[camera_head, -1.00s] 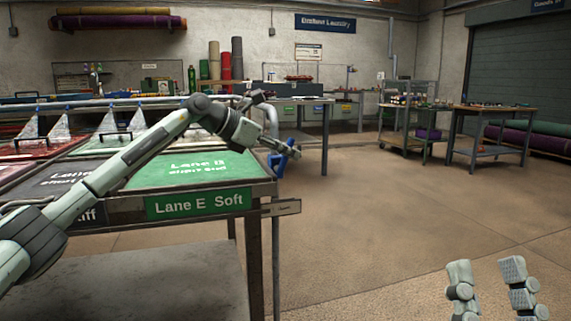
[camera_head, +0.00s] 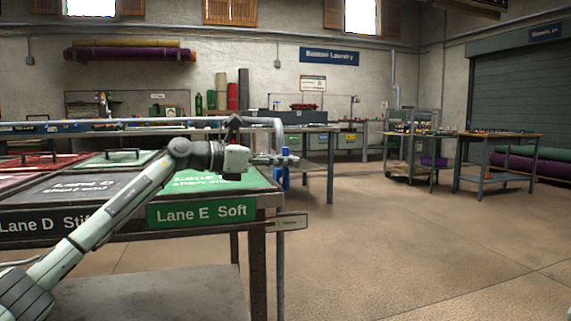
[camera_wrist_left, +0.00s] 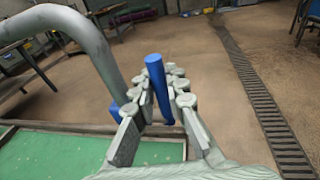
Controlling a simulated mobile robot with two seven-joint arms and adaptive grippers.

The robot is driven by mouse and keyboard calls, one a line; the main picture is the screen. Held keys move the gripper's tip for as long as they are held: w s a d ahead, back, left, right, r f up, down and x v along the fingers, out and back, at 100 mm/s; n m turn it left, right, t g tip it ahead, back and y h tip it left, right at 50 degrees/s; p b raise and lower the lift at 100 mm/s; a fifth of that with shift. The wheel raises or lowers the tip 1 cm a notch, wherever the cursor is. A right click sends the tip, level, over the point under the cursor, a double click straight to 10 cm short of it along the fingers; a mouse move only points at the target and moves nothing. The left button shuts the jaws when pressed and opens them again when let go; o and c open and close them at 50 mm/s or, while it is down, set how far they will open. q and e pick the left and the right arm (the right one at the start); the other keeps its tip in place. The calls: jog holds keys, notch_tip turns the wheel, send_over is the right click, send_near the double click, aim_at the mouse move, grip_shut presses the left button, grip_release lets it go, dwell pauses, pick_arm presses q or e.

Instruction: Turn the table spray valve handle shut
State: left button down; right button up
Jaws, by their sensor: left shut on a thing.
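The blue valve handle (camera_head: 284,178) is at the right end of the spray table (camera_head: 259,229), beside the grey bent pipe (camera_head: 277,128). It stands close to upright in the head view. My left gripper (camera_head: 292,160) reaches it from the left, over the Lane E corner. In the left wrist view the handle (camera_wrist_left: 158,82) rises between the two fingers (camera_wrist_left: 160,95), which are shut on it. The lower part of the handle and its valve body are partly hidden by the fingers. No spray fans show over the lanes.
The green Lane E panel (camera_head: 215,183) lies under my left forearm. A small sign plate (camera_head: 289,222) juts from the table's right corner. The floor to the right is clear up to a cart (camera_head: 409,150) and a workbench (camera_head: 497,155).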

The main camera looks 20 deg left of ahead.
pick_arm(q)
jog(key=shift+r, duration=0.1)
jog(key=c, duration=1.5)
grip_release()
jog(key=v, duration=1.2)
jog(key=shift+s+a, duration=0.1)
